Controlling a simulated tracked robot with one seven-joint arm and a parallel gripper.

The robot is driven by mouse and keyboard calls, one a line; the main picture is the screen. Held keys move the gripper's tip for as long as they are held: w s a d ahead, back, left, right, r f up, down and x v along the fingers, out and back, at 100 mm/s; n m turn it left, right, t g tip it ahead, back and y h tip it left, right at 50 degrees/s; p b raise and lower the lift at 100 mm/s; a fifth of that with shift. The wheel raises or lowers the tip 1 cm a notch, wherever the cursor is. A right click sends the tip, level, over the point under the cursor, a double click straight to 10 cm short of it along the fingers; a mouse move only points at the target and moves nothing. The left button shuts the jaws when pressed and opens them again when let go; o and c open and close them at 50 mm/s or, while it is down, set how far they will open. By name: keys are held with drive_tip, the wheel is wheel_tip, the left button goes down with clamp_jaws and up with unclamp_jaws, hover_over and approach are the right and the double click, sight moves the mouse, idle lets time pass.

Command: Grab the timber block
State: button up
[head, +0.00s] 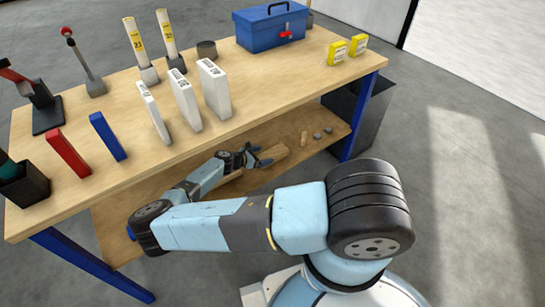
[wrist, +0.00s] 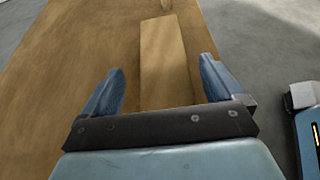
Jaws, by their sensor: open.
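The timber block (wrist: 163,60) is a pale wooden bar lying on the wooden lower shelf (wrist: 75,60) of the workbench. In the wrist view it runs lengthwise between the two blue fingers of my gripper (wrist: 161,67), which is open. The block's near end is hidden behind the gripper's dark crossbar. In the head view the block (head: 278,155) lies on the shelf beside my gripper (head: 262,156), partly covered by the fingers. I cannot tell whether the fingers touch it.
The bench top (head: 270,90) overhangs the shelf and my arm reaches under it. A blue bench leg (head: 360,115) and dark cabinet (head: 374,120) stand at the right.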

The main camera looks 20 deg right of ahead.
sight(268, 154)
drive_tip(key=shift+x, duration=1.85)
drive_tip(key=shift+s+f, duration=0.1)
drive_tip(key=shift+s, duration=0.1)
drive_tip(key=c, duration=1.2)
